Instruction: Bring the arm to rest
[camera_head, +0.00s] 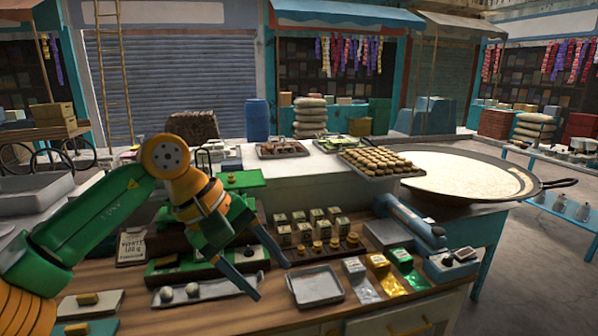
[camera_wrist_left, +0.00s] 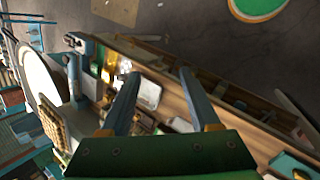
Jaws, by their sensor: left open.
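My left arm, green and orange, comes in from the left in the head view and bends down over the worktable (camera_head: 340,317). My left gripper (camera_head: 274,282) is open, its two blue-grey fingers spread and pointing down toward the front right. Nothing shows between the fingers. In the wrist view the left gripper (camera_wrist_left: 160,73) is also open and empty, with the table front and floor beyond it. An empty metal tray (camera_head: 315,287) lies just right of the fingertips in the head view. My right gripper does not show.
Foil packets (camera_head: 361,283) lie to the right. A wide pan of milk (camera_head: 460,172) and a tray of sweets (camera_head: 380,163) are farther back.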

